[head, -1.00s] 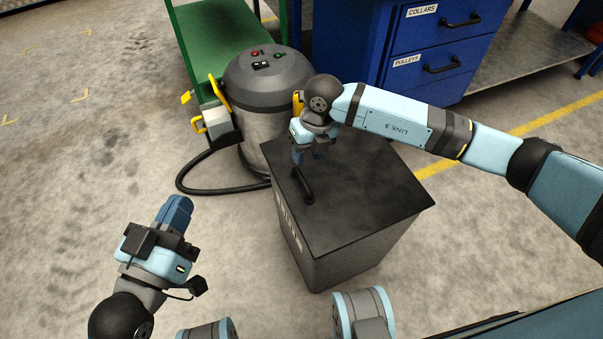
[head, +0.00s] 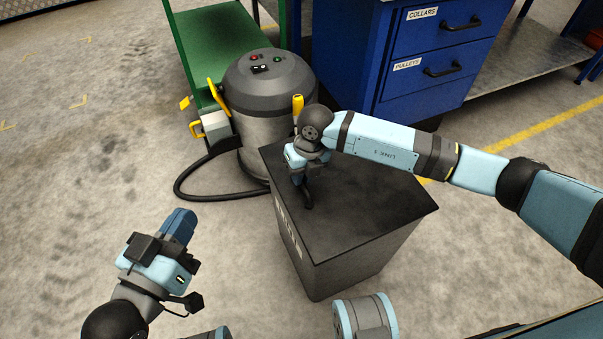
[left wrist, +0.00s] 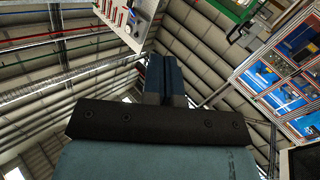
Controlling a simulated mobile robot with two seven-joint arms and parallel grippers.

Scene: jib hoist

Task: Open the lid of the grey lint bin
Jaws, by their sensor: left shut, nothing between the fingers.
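The grey lint bin (head: 350,270) stands on the floor in the middle of the head view, with lettering on its left side. Its flat dark lid (head: 375,200) looks closed. A black handle (head: 307,197) sits near the lid's left edge. My right gripper (head: 303,182) is down at this handle; its body hides the fingertips and part of the handle, so I cannot tell whether it grips. My left gripper (head: 182,222) is shut and empty, left of the bin and apart from it. Its closed fingers also show in the left wrist view (left wrist: 164,80).
A round grey vacuum unit (head: 268,100) with buttons stands close behind the bin, its black hose (head: 200,195) on the floor. A green cart (head: 205,50) and blue drawer cabinet (head: 430,60) stand behind.

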